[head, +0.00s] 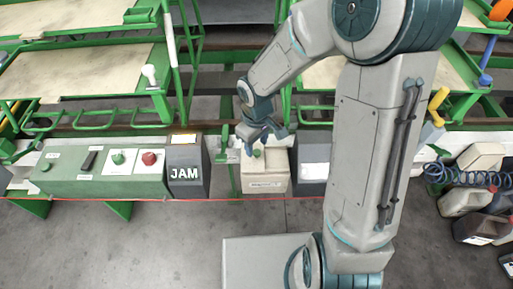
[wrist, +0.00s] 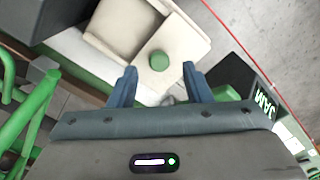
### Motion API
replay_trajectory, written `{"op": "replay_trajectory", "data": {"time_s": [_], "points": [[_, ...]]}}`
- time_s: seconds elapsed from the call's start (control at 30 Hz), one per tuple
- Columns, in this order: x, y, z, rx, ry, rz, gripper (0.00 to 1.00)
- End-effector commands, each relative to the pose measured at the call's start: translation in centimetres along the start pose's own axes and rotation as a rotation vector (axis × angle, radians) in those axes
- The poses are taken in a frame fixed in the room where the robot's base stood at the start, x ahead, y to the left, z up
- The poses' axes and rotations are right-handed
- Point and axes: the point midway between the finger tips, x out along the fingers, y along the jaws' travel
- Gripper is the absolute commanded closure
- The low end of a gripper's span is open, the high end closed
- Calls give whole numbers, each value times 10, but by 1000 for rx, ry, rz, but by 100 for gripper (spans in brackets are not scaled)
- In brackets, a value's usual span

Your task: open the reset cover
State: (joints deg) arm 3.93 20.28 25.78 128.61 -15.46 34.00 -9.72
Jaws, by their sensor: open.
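A cream box (head: 264,180) with a green round button stands on the ledge right of the JAM box. The green button (wrist: 158,61) shows on the box's pale top in the wrist view, just beyond my fingertips. My gripper (head: 259,146) is at the back of the cream box, close to the button. In the wrist view my gripper (wrist: 160,82) is open, its two fingers apart with nothing held. Whether a finger touches the box is unclear.
The dark JAM box (head: 186,172) stands left of the cream box, and a dark grey box (head: 313,168) stands right. A green panel (head: 100,172) with buttons is further left. Green rails (head: 95,120) run behind. The floor in front is clear.

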Motion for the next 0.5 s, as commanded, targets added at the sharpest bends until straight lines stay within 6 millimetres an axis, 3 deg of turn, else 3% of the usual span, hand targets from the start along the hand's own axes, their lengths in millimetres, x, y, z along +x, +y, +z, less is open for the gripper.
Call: {"op": "replay_trajectory", "data": {"time_s": [0.2, 0.5], "points": [[22, 0, 0, -2, -1, 0, 55], [25, 0, 0, 1, 0, 1, 55]]}}
